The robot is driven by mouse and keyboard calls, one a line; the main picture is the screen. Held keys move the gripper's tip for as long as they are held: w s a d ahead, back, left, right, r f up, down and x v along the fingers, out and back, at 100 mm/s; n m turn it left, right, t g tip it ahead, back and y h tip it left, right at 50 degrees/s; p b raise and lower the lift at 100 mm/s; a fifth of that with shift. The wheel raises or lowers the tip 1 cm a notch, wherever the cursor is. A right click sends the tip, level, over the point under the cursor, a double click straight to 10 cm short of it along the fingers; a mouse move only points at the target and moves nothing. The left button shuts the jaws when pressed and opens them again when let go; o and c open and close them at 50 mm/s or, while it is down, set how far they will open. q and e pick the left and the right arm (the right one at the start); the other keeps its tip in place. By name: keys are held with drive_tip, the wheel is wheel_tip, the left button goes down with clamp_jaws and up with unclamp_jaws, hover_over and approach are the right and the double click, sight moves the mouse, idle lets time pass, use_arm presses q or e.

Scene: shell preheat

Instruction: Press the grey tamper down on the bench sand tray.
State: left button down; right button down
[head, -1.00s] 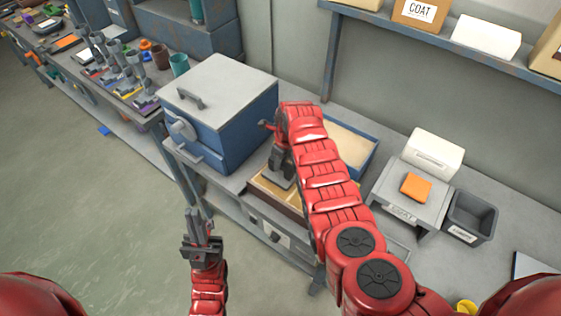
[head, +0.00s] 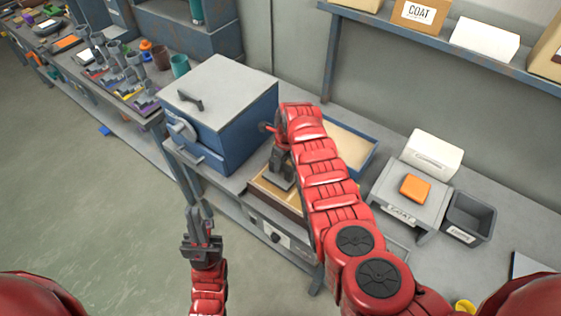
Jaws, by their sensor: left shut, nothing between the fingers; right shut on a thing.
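The grey tamper (head: 281,179) stands over the bench sand tray (head: 262,189), a shallow tray of tan sand in front of my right arm. My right gripper (head: 280,154) is shut on the tamper's upper part and partly hidden by my red wrist. The tamper's foot looks low at the sand; I cannot tell whether it presses in. My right arm covers the right part of the tray. My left gripper (head: 198,222) is shut and empty, out in front of the bench over the floor.
A blue box with a grey lid (head: 220,85) stands just left of the tray. A blue-walled tray (head: 368,154) with pale contents lies behind my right arm. At right are a grey stand with an orange block (head: 415,187) and a dark bin (head: 470,217).

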drive_tip(key=shift+w+r+p, duration=0.2)
drive_tip(key=shift+r+p, duration=2.7)
drive_tip(key=shift+r, duration=0.55)
drive_tip(key=shift+f, duration=0.15)
